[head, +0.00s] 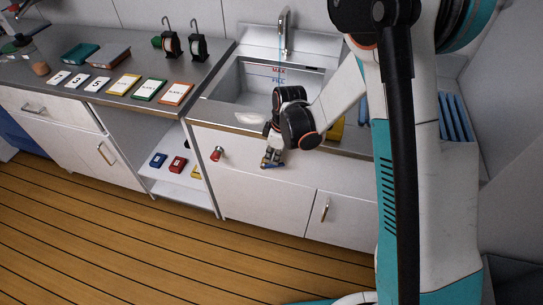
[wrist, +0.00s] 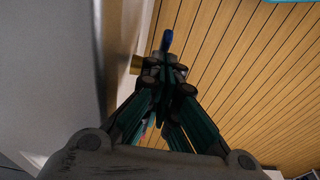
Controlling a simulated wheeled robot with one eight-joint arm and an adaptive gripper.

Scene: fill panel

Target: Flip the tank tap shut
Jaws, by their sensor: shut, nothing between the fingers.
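The tank tap appears to be the small brass valve with a blue lever (head: 273,165) on the white cabinet front below the sink. In the wrist view its blue lever (wrist: 167,40) shows just beyond my fingertips, with the brass body (wrist: 136,64) to the left by the panel. My gripper (head: 271,154) is shut and empty, pointing down right at the tap and hiding part of it. The gripper also shows in the wrist view (wrist: 165,70), its fingertips together close to the lever. I cannot tell whether they touch it.
A red knob (head: 216,153) sticks out of the cabinet front to the left. The sink (head: 235,85) with MAX and FILL marks lies above, under a faucet (head: 286,32). Labelled cards (head: 123,85) lie on the counter (head: 60,50). The wooden floor (head: 130,240) in front is clear.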

